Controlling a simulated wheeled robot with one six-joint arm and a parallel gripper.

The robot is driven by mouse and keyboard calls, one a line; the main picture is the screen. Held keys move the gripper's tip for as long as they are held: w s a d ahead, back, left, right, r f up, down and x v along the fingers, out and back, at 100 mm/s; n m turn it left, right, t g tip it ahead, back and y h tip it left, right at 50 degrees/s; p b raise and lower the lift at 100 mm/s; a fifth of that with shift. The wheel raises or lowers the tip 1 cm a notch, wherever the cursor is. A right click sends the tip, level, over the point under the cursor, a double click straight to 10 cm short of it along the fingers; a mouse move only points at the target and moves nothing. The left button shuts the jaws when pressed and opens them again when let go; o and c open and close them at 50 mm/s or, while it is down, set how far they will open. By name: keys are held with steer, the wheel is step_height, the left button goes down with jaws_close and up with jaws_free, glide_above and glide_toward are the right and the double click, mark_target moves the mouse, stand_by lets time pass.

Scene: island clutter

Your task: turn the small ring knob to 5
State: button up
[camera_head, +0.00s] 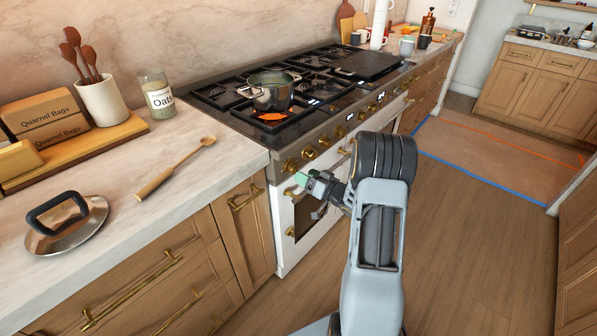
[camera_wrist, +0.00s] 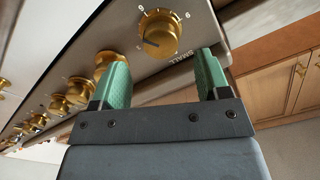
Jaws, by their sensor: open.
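The small ring knob (camera_wrist: 160,34) is a round brass knob on the steel panel, with the word SMALL printed beside it and pale number marks around it. Its dark pointer line lies toward the lower left in the wrist view; the digits are too small to read surely. My gripper (camera_wrist: 163,76) is open, its two green fingers apart and empty, with the knob beyond the gap between them and not touched. In the head view my gripper (camera_head: 310,190) is in front of the stove's near end, just below the nearest brass knobs (camera_head: 290,165).
More brass knobs (camera_wrist: 75,90) run along the panel close to the left finger. A steel pot (camera_head: 270,92) stands on the stove by a glowing orange burner (camera_head: 272,116). A wooden spoon (camera_head: 175,168) and a lid (camera_head: 67,222) lie on the left counter. Floor right of my arm is clear.

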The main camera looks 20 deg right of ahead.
steer(key=v, duration=0.8)
steer(key=shift+s+d, duration=0.1)
steer(key=s+d+f+m+g+h, duration=0.2)
steer(key=s+d+f+g+h, duration=0.1)
steer(key=d+f+g+h, duration=0.5)
steer(key=s+a+r+g+p, duration=0.1)
steer(key=s+a+r+p, duration=0.2)
steer(key=s+a+r, duration=0.2)
steer(key=s+a+r+n+g+p, duration=0.1)
steer(key=s+a+r+g+p, duration=0.1)
steer(key=a+r, duration=1)
steer(key=s+a+r+n+g+p, duration=0.1)
steer(key=s+a+r+p, duration=0.4)
steer(key=s+a+r, duration=0.2)
step_height(320, 180, up, 5)
steer(key=shift+s+a+f+g+y, duration=0.2)
steer(key=shift+s+a+g+y, duration=0.15)
steer(key=shift+a, duration=0.65)
